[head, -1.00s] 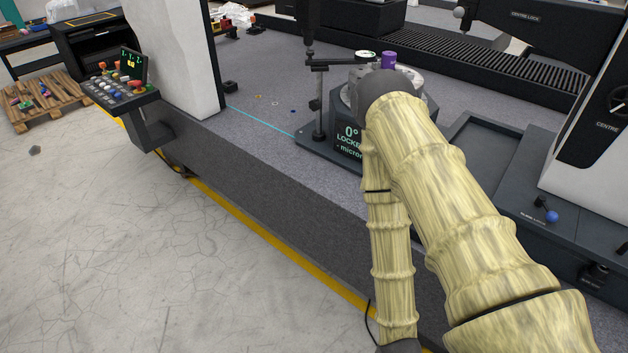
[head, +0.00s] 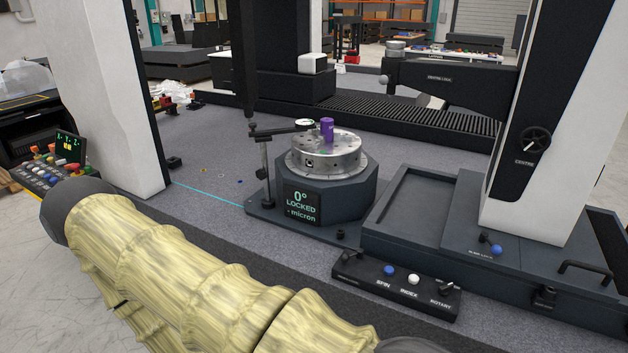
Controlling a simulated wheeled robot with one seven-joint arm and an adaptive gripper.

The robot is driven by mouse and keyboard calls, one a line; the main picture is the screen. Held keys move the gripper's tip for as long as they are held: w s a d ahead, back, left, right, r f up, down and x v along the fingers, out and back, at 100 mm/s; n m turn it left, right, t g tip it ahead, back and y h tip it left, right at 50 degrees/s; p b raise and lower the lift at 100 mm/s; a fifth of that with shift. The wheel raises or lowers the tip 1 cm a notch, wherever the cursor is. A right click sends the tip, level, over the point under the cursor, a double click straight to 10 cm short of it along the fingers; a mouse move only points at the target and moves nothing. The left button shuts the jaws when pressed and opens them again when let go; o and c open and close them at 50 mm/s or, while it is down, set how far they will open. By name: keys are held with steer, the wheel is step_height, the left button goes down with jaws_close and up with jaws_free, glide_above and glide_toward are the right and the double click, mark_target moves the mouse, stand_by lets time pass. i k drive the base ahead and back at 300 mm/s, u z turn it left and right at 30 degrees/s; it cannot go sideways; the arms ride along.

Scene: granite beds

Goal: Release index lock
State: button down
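The rotary table (head: 330,190) stands on the granite bed, with a round metal top and an octagonal dark base. Its display (head: 302,203) reads "0° LOCKED - micron". In front of it is a black control box (head: 395,290) labelled SPIN, INDEX and ROTARY. The box carries a blue knob (head: 389,270), a white knob (head: 413,279) and small dark levers at both ends. Which control is the index lock I cannot tell for sure. My arm crosses the lower left, left of the box. My gripper is out of view.
A purple cylinder (head: 327,130) stands on the rotary top, beside a dial indicator on a stand (head: 265,170). A lever with a blue ball (head: 496,249) is on the dark carriage at right. A white column (head: 110,90) and button panel (head: 45,168) are at left.

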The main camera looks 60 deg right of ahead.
mark_target(344, 258)
steer(key=z, duration=0.05)
steer(key=k, duration=1.05)
steer(key=z, duration=1.25)
steer(key=i, duration=0.3)
steer(key=z, duration=0.05)
